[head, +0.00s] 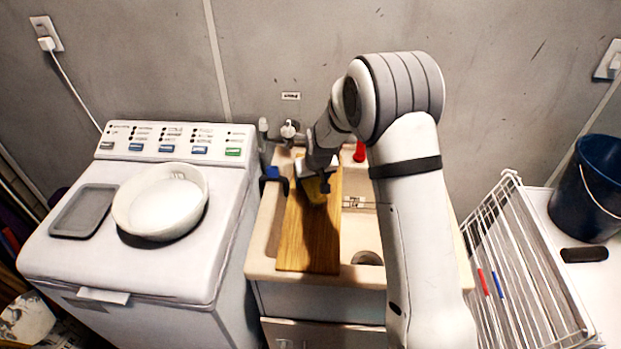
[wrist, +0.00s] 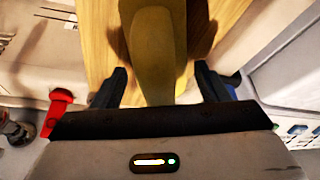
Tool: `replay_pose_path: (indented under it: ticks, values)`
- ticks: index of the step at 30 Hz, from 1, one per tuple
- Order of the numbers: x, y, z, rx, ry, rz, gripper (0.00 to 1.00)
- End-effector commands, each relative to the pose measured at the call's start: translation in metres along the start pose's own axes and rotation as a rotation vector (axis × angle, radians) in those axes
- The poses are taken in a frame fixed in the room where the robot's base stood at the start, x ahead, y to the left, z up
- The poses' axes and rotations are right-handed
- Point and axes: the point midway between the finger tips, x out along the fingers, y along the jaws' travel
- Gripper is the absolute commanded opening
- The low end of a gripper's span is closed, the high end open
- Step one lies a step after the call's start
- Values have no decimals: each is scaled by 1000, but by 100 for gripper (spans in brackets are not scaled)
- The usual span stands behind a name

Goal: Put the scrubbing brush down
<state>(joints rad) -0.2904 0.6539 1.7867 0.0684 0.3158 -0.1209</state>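A wooden board (head: 308,240) lies lengthwise across the sink (head: 262,235). The scrubbing brush (wrist: 152,45), with a yellow-brown body, is over the board, at its far part in the head view (head: 315,190). My gripper (head: 320,187) is above it, pointing down. In the wrist view, my gripper's two dark fingers (wrist: 160,85) stand on either side of the brush's body, apart, with narrow strips of wood showing between. The brush's shadow falls on the board beside it. The brush's underside is hidden, so I cannot tell whether it touches the board.
A washing machine (head: 190,263) stands left, carrying a white bowl (head: 140,212) and a grey tray (head: 84,211). A red object (head: 360,152) and the tap (head: 289,130) are at the sink's back. A white wire rack (head: 500,235) and dark blue bucket (head: 590,190) are right.

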Motion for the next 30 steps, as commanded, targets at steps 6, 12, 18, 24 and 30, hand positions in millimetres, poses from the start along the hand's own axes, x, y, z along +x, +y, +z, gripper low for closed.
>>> replay_pose_path:
  ticks: [6,12,18,24,30]
  values:
    - [0,0,0,-1,0,0,75]
    - [-5,-1,-2,-1,0,0,75]
    - [-30,-1,-1,-2,4,0,75]
    - [-71,-1,-2,-2,6,0,75]
    - [-104,-1,-1,-2,3,-1,75]
